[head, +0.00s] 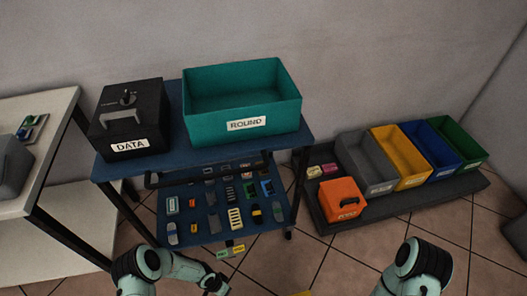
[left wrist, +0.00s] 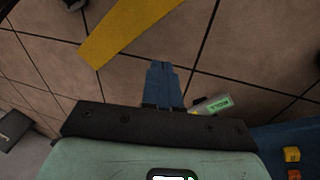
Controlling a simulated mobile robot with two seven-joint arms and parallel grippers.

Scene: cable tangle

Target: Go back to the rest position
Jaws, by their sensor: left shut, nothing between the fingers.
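My left gripper (left wrist: 163,68) shows in the left wrist view with its blue fingers together and nothing between them. It is above the tiled floor, with a yellow strip on the floor (left wrist: 130,28) beyond it. In the head view my left arm comes in at the bottom left and bends right, in front of the blue cart (head: 305,139); the fingers are not clear there. Only a part of my right arm shows at the bottom right of the head view. My right gripper is out of frame.
On the cart stand a black DATA box (head: 135,118) and a teal ROUND bin (head: 235,108); its lower shelf holds several small parts. Grey (head: 366,163), yellow (head: 402,157), blue and green bins and an orange box (head: 342,200) are right. Floor between is open.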

